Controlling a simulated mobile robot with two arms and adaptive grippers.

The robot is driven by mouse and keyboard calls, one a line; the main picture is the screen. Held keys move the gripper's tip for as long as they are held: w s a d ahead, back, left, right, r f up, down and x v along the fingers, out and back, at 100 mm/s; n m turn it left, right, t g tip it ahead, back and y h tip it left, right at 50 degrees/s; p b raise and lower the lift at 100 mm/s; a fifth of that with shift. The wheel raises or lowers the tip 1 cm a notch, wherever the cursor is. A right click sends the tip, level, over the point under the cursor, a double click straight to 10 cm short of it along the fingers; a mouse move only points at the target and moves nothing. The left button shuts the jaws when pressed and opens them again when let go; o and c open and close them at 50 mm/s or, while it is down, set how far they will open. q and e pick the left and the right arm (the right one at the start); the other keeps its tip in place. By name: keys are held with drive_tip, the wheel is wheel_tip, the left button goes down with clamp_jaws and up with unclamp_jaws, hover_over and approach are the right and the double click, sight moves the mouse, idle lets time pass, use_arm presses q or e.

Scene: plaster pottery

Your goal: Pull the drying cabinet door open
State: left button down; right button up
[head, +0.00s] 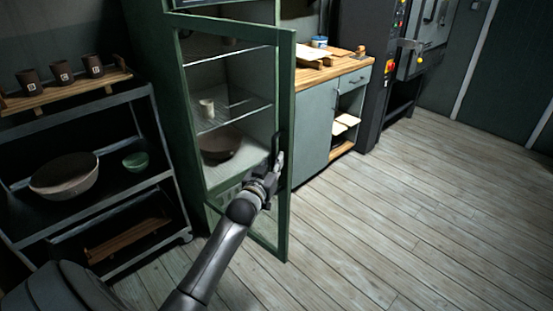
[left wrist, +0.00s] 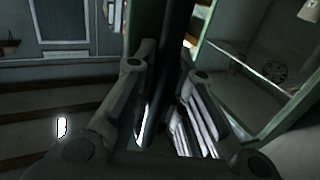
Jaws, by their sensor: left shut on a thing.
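The green drying cabinet (head: 160,90) stands left of centre in the head view. Its glazed door with a green frame (head: 285,80) stands ajar, swung out from the cabinet front. The dark upright door handle (head: 277,142) is on the door's right side. My left gripper (head: 277,165) is at the handle, shut on it. In the left wrist view the dark handle bar (left wrist: 172,80) runs between the two fingers of the left gripper (left wrist: 165,110). Part of the handle is hidden by the fingers. My right gripper is not in view.
Inside the cabinet are wire shelves with a cup (head: 206,108) and a brown bowl (head: 220,146). A dark rack (head: 75,112) with bowls and cups stands at left. A grey counter (head: 318,120) stands behind the door. The plank floor (head: 430,220) at right is clear.

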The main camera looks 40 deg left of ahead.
use_arm(q)
drive_tip(key=shift+r, duration=0.1)
drive_tip(key=c, duration=1.5)
unclamp_jaws()
drive_tip(key=shift+o, duration=0.2)
drive_tip(key=v, duration=1.2)
